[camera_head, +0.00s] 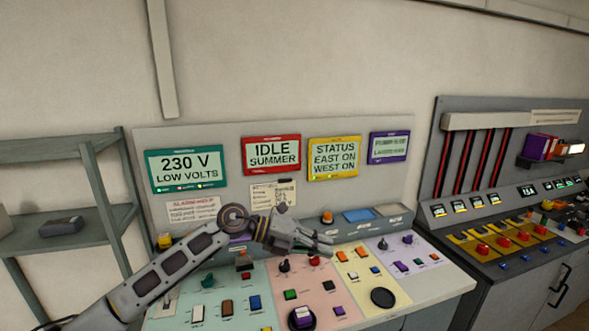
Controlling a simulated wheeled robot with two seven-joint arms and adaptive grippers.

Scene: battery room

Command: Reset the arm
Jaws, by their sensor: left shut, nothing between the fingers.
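My left arm comes in from the lower left and reaches over a control desk. My left gripper (322,245) is shut and empty, held above the desk in front of its upright back panel. The desk (425,292) has green, pink, yellow and lilac sections with buttons, switches and knobs. The gripper and forearm hide part of the green and pink sections. A red button (314,261) shows just below the gripper. My right gripper is not in the view.
Displays on the back panel read "230 V low volts" (186,168), "idle summer" (271,155) and "status east on west on" (334,158). A darker console (487,262) stands at the right. A grey shelf (65,242) stands at the left.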

